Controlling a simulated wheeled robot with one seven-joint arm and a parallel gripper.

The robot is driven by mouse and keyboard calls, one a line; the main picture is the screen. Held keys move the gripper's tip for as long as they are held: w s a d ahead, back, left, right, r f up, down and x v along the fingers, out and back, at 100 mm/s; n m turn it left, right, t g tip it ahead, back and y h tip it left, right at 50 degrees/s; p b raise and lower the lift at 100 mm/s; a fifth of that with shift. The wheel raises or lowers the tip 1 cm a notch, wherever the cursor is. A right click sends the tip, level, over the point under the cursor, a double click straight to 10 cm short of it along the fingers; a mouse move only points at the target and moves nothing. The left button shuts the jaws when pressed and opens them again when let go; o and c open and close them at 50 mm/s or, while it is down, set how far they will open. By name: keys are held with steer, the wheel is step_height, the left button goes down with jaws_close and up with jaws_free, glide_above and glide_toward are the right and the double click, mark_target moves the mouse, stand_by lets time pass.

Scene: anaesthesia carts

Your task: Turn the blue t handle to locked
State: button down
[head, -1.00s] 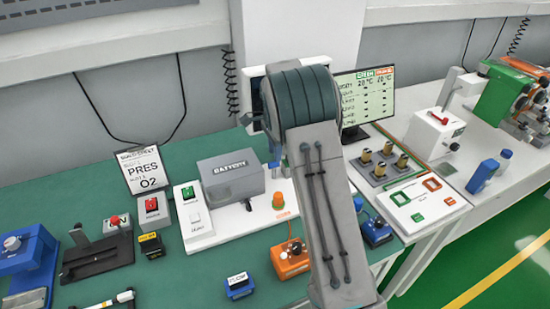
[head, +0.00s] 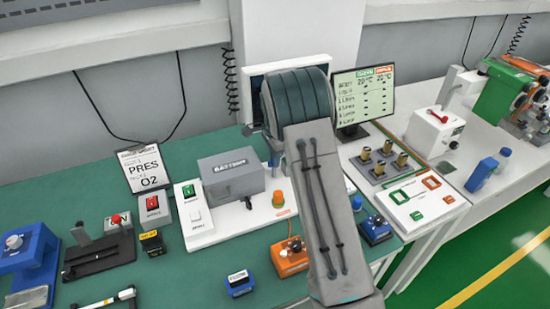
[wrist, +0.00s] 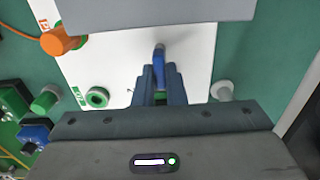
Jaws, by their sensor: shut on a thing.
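The blue t handle (wrist: 160,54) stands up from a white panel (wrist: 109,50) in the wrist view. My gripper (wrist: 159,78) is shut on it, with a dark blue finger on each side. The lower part of the handle is hidden between the fingers. In the head view my arm covers the handle, and only a small part of my gripper shows beside the arm. I cannot read the handle's locked mark.
The grey battery box (head: 231,175) stands left of my arm and shows at the top of the wrist view. An orange knob (head: 278,200) and a green ring (wrist: 97,97) are close by. A pale grey knob (wrist: 222,90) is right of my gripper.

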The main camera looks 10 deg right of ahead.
steer(key=n+b, duration=0.2)
steer(key=n, duration=0.2)
steer(key=shift+w+n, duration=0.1)
steer(key=shift+n, duration=0.3)
steer(key=n+b, duration=0.1)
steer(key=n, duration=0.3)
steer(key=shift+a+n, duration=0.1)
steer(key=shift+n, duration=0.2)
steer(key=n+b, duration=0.1)
steer(key=n, duration=0.3)
steer(key=shift+w, duration=0.1)
steer(key=shift+a+r+n, duration=0.1)
steer(key=shift+a+n, duration=0.05)
steer(key=shift+n, duration=2.15)
steer(key=c, duration=1.5)
jaws_free()
